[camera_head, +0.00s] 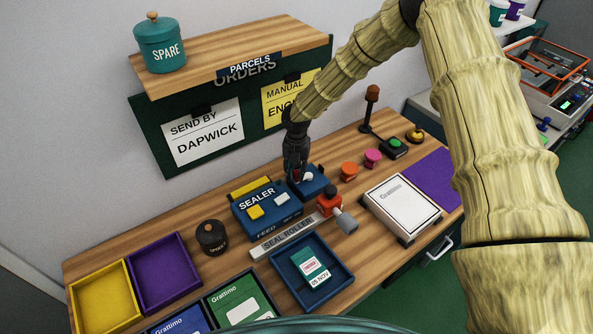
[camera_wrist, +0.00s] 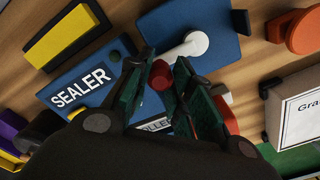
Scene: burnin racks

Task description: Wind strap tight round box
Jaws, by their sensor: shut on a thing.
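My gripper (camera_head: 297,176) reaches down over the blue crank unit (camera_head: 313,182) just right of the sealer. In the wrist view, my gripper (camera_wrist: 165,80) has its green-padded fingers closed on the red knob (camera_wrist: 160,74) of a white crank arm (camera_wrist: 187,47). The crank sits on top of the blue unit (camera_wrist: 222,45). The white Grattimo box (camera_head: 403,206) lies flat in a dark holder at the right; its corner shows in the wrist view (camera_wrist: 300,105). I cannot make out a strap around it.
The blue sealer (camera_head: 266,215) stands left of the crank unit. A red-and-grey tool (camera_head: 337,209), an orange knob (camera_head: 348,171) and a pink knob (camera_head: 372,158) are close by. A blue tray (camera_head: 337,297) holds a card. A purple mat (camera_head: 428,176) lies right.

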